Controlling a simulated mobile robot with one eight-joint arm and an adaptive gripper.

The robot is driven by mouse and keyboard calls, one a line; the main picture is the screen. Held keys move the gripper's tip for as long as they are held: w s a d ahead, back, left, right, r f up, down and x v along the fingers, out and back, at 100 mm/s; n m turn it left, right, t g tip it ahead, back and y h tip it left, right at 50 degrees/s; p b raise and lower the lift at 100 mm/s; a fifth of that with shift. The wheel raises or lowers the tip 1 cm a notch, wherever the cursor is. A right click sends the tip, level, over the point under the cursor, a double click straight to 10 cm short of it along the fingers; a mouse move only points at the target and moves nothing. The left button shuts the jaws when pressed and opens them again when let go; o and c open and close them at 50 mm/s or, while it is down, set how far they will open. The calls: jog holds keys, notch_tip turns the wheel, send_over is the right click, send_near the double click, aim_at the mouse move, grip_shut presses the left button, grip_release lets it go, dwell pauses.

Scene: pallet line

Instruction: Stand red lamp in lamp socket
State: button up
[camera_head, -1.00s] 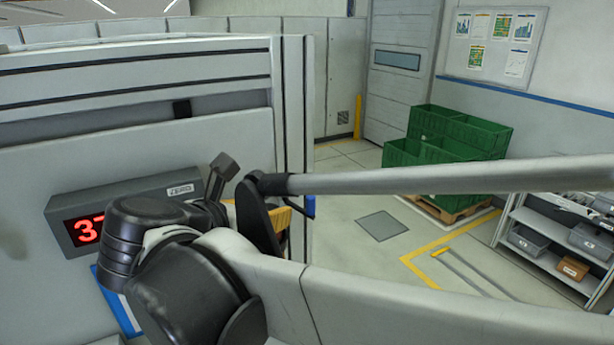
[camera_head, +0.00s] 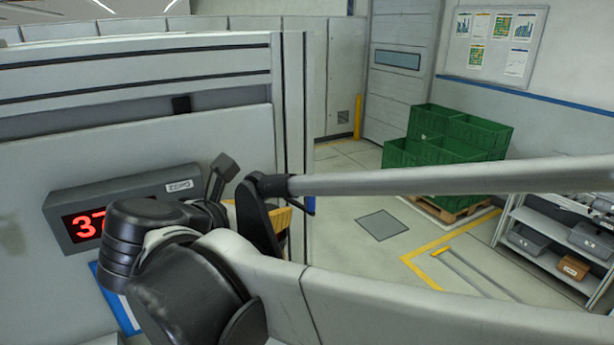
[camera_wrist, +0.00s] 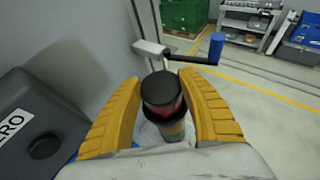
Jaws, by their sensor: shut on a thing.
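The red lamp (camera_wrist: 166,104) shows in the wrist view as a short cylinder with a black cap and a dark red band. It stands between the yellow fingers of my gripper (camera_wrist: 161,80), which are shut on it. Below it are a black ring and a greenish section; I cannot tell whether the lamp touches them or where the lamp socket begins. In the head view a yellow finger of my gripper (camera_head: 285,218) shows only in part behind my arm. The lamp is hidden there.
A grey box with a red display (camera_head: 88,225) and a ZERO label is on the left; it also shows in the wrist view (camera_wrist: 35,130). A blue-ended handle (camera_wrist: 216,48) juts out beyond the lamp. Green crates (camera_head: 440,150) stand on a pallet across open floor.

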dwell(0.4)
jog(key=o, duration=1.8)
jog(key=shift+p+v, duration=1.1)
jog(key=shift+v, duration=2.9)
jog(key=shift+f, duration=0.1)
